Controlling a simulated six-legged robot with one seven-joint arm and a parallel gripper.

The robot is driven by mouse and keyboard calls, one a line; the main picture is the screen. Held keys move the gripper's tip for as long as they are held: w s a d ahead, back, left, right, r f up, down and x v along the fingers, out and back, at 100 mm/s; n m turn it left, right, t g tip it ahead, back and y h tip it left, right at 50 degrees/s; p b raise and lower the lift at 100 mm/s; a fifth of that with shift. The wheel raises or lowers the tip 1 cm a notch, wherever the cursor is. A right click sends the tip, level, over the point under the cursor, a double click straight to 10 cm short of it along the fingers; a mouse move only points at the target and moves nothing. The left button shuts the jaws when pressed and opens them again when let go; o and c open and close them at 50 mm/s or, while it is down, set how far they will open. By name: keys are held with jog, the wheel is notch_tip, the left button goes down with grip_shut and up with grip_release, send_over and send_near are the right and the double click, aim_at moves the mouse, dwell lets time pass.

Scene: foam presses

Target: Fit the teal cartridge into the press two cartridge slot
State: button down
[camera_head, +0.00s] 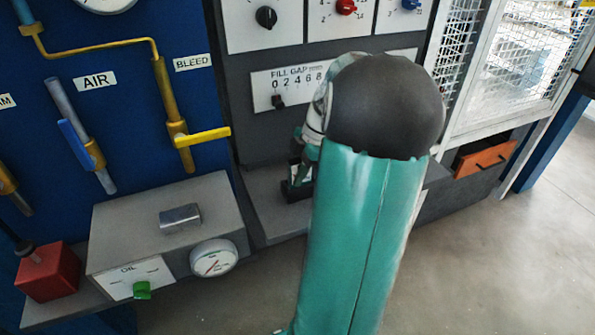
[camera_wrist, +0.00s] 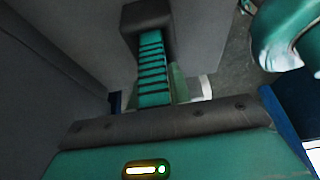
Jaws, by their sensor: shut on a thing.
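My gripper (camera_head: 297,188) shows small at the left of my teal arm, low in front of the grey press front and just over its ledge. In the wrist view a ribbed teal finger with a dark tip (camera_wrist: 146,16) points away from the teal palm, close to grey faces. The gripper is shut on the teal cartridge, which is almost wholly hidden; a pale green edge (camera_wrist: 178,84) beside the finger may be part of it. The cartridge slot cannot be made out in either view. My arm covers the middle of the press.
A FILL GAP scale (camera_head: 293,80) with a black slider sits above the ledge (camera_head: 270,215). To the left are a grey oil box (camera_head: 165,225) with a gauge, a red block (camera_head: 50,272) and a yellow BLEED lever (camera_head: 203,137). A mesh door (camera_head: 515,55) stands right.

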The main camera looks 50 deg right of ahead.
jog(key=c, duration=1.3)
grip_release()
jog(key=v, duration=1.2)
jog(key=w+a+r+m+h, duration=0.1)
jog(key=w+a+m+h, duration=0.15)
jog(key=a, duration=0.75)
jog(key=w+a+r+m+h, duration=0.1)
jog(key=w+a+r+m, duration=0.2)
jog(key=a, duration=0.8)
jog(key=s+a+f+m+t, duration=0.1)
jog(key=s+a+m, duration=0.1)
jog(key=a, duration=0.4)
jog(key=s+a+f+m+t, duration=0.1)
jog(key=s+a+m, duration=0.1)
jog(key=a, duration=0.4)
jog(key=s+a+f+m+t, duration=0.1)
jog(key=s+a+f+m, duration=0.1)
jog(key=a, duration=0.4)
jog(key=shift+a+h, duration=0.25)
jog(key=shift+a, duration=0.05)
jog(key=shift+s, duration=0.1)
